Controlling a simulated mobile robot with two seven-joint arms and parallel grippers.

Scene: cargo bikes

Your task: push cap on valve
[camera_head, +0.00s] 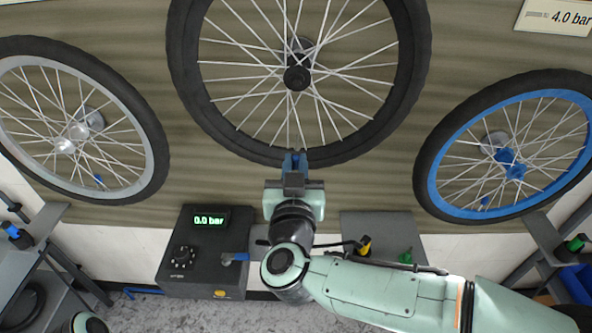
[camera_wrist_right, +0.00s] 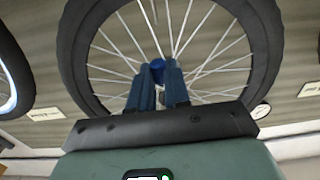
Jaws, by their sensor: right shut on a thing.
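My right gripper (camera_head: 294,160) is at the bottom of the middle wheel's black rim (camera_head: 240,140). Its blue fingers are shut on a small blue cap (camera_wrist_right: 157,70), which shows between the fingertips in the right wrist view. The fingers (camera_wrist_right: 158,82) point at the inner side of the rim, among the spokes. The valve is mostly hidden by the fingers, and I cannot tell whether the cap touches it. My left gripper is not in view.
A grey-rimmed wheel (camera_head: 150,150) hangs at left and a blue-rimmed wheel (camera_head: 432,185) at right. Below stands a black pump box (camera_head: 200,255) reading 0.0 bar. A grey shelf (camera_head: 385,228) holds a yellow-black item (camera_head: 365,245). A sign (camera_head: 556,17) reads 4.0 bar.

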